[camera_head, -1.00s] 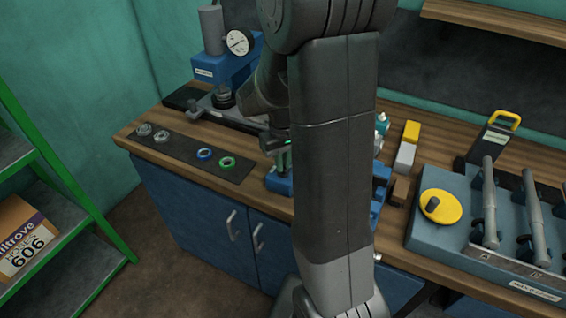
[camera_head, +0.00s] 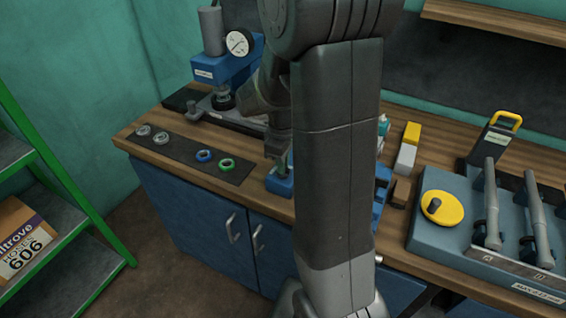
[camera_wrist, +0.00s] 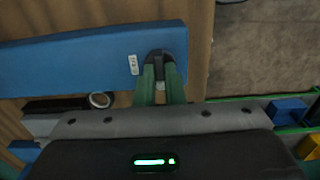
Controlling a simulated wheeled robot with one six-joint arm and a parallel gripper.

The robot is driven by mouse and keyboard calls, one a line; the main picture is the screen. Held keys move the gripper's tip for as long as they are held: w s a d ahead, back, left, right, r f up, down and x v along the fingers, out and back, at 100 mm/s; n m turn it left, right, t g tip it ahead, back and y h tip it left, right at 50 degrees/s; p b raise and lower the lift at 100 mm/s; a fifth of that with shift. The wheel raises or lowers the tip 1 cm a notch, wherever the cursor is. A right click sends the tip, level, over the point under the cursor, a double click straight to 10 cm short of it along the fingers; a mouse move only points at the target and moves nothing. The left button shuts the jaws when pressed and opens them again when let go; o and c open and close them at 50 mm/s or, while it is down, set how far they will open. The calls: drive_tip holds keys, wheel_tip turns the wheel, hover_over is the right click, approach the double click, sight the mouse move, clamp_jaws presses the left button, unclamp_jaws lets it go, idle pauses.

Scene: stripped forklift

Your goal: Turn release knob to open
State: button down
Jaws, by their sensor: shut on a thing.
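In the wrist view, the two green fingers of my gripper (camera_wrist: 161,85) are close together at a dark rounded knob-like part (camera_wrist: 165,58) by the end of a long blue body (camera_wrist: 90,60) with a small white label. The gripper is shut on this part, which seems to be the release knob. A pale bit shows between the fingers. In the head view, my wrist reaches down over a blue device (camera_head: 279,184) on the bench. My arm hides most of that device, and the fingertips and knob cannot be made out there.
A press with a dial gauge (camera_head: 237,42) stands at the back left. A dark mat (camera_head: 190,155) holds several rings. At right are a blue-grey fixture (camera_head: 430,236) with a yellow handwheel (camera_head: 442,207) and a yellow-and-grey block (camera_head: 407,148). Green shelving (camera_head: 70,200) stands at left.

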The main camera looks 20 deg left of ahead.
drive_tip(key=shift+r, duration=0.1)
idle(0.3)
drive_tip(key=c, duration=1.5)
unclamp_jaws()
wheel_tip(320, 180, up, 14)
drive_tip(key=shift+f, duration=0.15)
wheel_tip(320, 180, down, 14)
